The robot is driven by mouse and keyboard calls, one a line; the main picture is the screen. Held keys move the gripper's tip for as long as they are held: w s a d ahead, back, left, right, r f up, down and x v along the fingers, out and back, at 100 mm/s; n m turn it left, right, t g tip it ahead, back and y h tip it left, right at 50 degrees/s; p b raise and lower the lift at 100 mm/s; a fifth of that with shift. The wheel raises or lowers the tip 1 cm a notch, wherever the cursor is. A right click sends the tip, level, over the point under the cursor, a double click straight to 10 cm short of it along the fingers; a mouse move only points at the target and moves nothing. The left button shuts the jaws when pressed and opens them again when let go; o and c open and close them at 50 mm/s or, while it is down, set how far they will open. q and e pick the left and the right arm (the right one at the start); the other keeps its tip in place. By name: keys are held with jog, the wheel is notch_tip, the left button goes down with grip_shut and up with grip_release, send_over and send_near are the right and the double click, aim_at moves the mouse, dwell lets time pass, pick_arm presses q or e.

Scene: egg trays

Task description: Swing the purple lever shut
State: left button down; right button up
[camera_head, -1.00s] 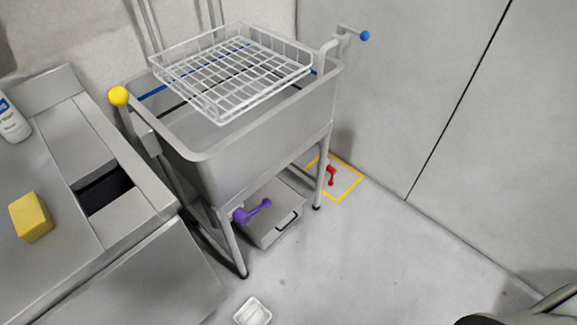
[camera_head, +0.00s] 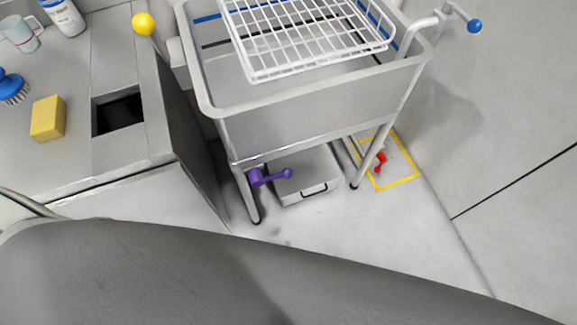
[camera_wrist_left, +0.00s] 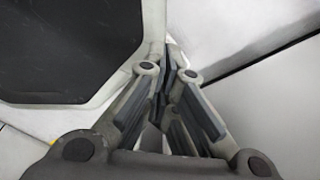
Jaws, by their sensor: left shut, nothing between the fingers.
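The purple lever (camera_head: 271,176) is low under the grey sink basin (camera_head: 310,117), near its front left leg. Its thick hub is at the left and its arm points right, nearly level, ending in a small knob in front of a grey box. My left gripper (camera_wrist_left: 170,62) shows only in the left wrist view. Its fingers are together with nothing between them, and the lever is not in that view. My right gripper is not in view.
A grey box (camera_head: 302,196) with a handle sits under the basin. A wire rack (camera_head: 262,74) lies on the basin. The left counter holds a yellow sponge (camera_head: 47,119). A large grey shape covers the lower head view.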

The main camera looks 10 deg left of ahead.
pick_arm(q)
jog(key=w+r+m+t+b, duration=0.1)
jog(key=w+r, duration=0.4)
jog(key=w, duration=0.4)
jog(key=w+r+t+b, duration=0.1)
jog(key=w+r, duration=0.3)
jog(key=w, duration=0.6)
jog(key=w+d+r+m+t+h, duration=0.1)
jog(key=w+d+r+m+h, duration=0.1)
jog(key=w+r, duration=0.3)
jog(key=w+d+r+m+t+h+b, duration=0.1)
jog(key=w+d+r+m+h, duration=0.1)
jog(key=r, duration=0.9)
jog(key=w+d+r+m+t+h+b, duration=0.1)
jog(key=w+d+r+m+h, duration=0.1)
jog(key=w+r, duration=0.5)
jog(key=d+r+m, duration=0.1)
jog(key=m, duration=0.1)
jog(key=shift+w+d+r+m+t+h, duration=0.25)
jog(key=shift+w+r+m+t+h, duration=0.05)
jog(key=shift+w+m, duration=0.1)
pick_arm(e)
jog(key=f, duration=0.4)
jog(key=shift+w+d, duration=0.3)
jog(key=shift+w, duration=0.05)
